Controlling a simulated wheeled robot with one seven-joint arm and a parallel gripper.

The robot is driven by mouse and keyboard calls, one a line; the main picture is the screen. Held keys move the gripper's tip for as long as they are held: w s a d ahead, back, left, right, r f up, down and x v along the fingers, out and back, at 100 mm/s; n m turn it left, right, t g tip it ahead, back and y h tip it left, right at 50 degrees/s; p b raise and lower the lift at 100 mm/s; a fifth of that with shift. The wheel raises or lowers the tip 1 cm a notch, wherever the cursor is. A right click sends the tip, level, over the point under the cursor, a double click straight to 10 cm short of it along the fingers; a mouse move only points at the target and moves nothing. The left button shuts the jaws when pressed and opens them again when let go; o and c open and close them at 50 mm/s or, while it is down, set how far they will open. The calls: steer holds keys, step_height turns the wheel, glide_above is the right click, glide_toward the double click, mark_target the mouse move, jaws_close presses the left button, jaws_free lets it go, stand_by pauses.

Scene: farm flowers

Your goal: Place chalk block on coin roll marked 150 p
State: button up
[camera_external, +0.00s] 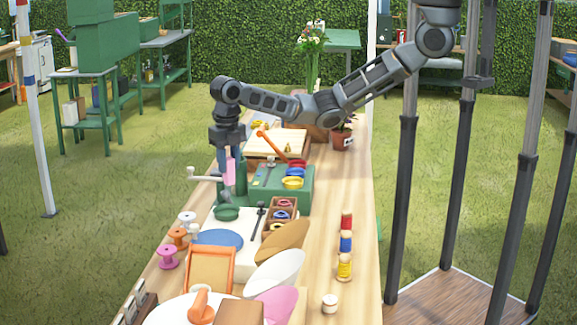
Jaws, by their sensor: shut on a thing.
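My gripper (227,176) points down over the green machine at the left side of the long wooden table. It is shut on a small pink block, the chalk block (231,170), held above the table. The fingers partly hide the block. A red roll (347,221), a blue roll (346,241) and a yellow roll (344,267) stand in a row on the right part of the table. Their markings are too small to read, so I cannot tell which, if any, is the coin roll marked 150 p.
A green box with coloured bowls (292,182) is right of my gripper. Pink and orange spools (168,257) stand at the left edge. A blue disc (217,239) and scoops crowd the front. A small white jar (329,304) stands front right. Bare wood surrounds the rolls.

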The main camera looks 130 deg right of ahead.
steer(key=w+a+r+n+p, duration=0.1)
steer(key=w+a+n, duration=0.15)
steer(key=a, duration=0.75)
steer(key=w+a+r+n, duration=0.1)
steer(key=w+a+n, duration=0.15)
steer(key=a, duration=0.85)
steer(key=n+b, duration=0.3)
steer(key=n, duration=0.1)
glide_above(330, 298)
step_height(330, 298, down, 6)
steer(key=f, duration=0.1)
steer(key=shift+a+f, duration=0.1)
steer(key=shift+f, duration=1.5)
steer(key=shift+f, duration=0.2)
steer(key=o, duration=1.1)
steer(key=shift+c, duration=0.2)
steer(key=shift+r, duration=0.1)
